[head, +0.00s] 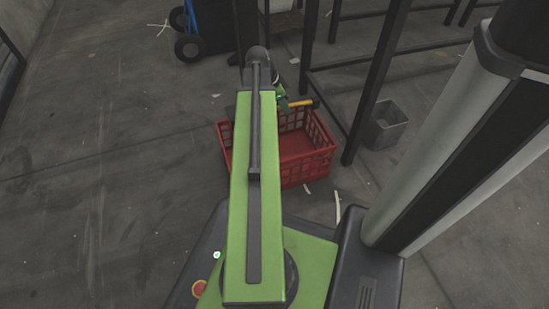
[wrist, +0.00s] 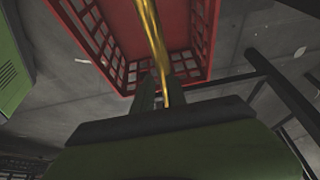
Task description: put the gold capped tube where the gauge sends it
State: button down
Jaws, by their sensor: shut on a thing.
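My gripper (wrist: 156,92) is shut on the gold capped tube (wrist: 153,35), which shows as a long gold rod between the fingers in the wrist view. In the head view the tube (head: 301,103) sticks out to the right of my gripper (head: 283,101), yellow with a dark end. The gripper holds it above the red crate (head: 321,158); the crate's red wall and floor also show beyond the fingers in the wrist view (wrist: 203,45). My arm hides the crate's left part. I see no gauge in either view.
A grey open bin (head: 388,128) stands on the floor right of the crate. A dark metal frame (head: 372,85) rises between them, with more rails behind. A blue hand truck (head: 208,22) stands at the back. The floor at left is mostly clear, with small scraps.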

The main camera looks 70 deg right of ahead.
notch_tip(320, 180, down, 4)
jog(key=shift+r+b, duration=0.25)
jog(key=shift+b, duration=0.95)
jog(key=c, duration=1.3)
grip_release()
jog(key=shift+w+r+p, duration=0.1)
jog(key=shift+r+p, duration=0.3)
jog(key=p+v, duration=1.5)
jog(key=v, duration=0.1)
jog(key=shift+w+a+r, duration=0.2)
jog(key=shift+r, duration=0.05)
